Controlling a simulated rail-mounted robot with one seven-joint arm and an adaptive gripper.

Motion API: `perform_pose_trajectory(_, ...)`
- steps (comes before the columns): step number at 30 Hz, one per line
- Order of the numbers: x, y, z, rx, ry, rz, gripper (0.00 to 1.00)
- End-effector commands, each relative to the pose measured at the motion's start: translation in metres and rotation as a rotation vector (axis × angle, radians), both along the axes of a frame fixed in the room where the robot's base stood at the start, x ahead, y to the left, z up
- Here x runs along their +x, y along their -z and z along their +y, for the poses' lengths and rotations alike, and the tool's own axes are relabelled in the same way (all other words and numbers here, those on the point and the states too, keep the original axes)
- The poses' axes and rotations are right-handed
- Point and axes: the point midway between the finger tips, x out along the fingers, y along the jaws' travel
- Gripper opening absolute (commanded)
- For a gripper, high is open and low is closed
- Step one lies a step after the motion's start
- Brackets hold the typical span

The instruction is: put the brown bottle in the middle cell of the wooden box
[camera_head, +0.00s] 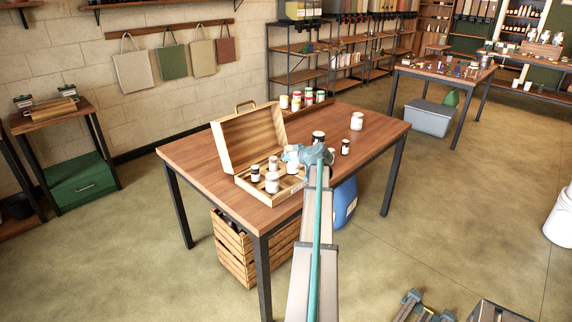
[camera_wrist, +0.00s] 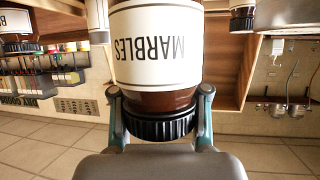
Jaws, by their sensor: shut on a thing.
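The brown bottle (camera_wrist: 165,103) fills the middle of the wrist view, with a white label reading "MARBLES" and a black ribbed cap. My gripper (camera_wrist: 160,98) has one finger on each side of it, just by the cap, and is shut on it. The bottle looks upside down in this view. In the head view my gripper (camera_head: 303,155) is over the right end of the open wooden box (camera_head: 287,195). Several small labelled bottles stand in the box. My gripper hides part of the box, and I cannot tell which cell is the middle one.
The box's raised lid (camera_head: 248,138) stands behind and left. On the table (camera_head: 220,148), a dark-capped jar (camera_head: 318,137), a small dark bottle (camera_head: 345,147) and a white jar (camera_head: 357,121) stand beyond my gripper. Several coloured jars stand at the back.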

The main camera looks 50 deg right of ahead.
Motion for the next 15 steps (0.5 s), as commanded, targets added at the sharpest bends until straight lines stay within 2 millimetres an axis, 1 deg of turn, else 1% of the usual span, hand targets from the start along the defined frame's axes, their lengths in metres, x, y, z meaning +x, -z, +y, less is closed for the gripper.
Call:
perform_pose_trajectory(1,0.006,0.005,-0.005,0.001,0.0,0.0,0.0)
perform_pose_trajectory(3,0.01,0.012,-0.008,0.001,0.001,-0.002,0.0)
perform_pose_trajectory(11,0.017,0.024,-0.013,0.0,0.0,-0.001,0.0)
perform_pose_trajectory(13,0.022,0.031,-0.017,0.001,0.0,0.0,0.0)
perform_pose_trajectory(15,0.02,0.039,-0.015,0.002,0.001,-0.001,0.0)
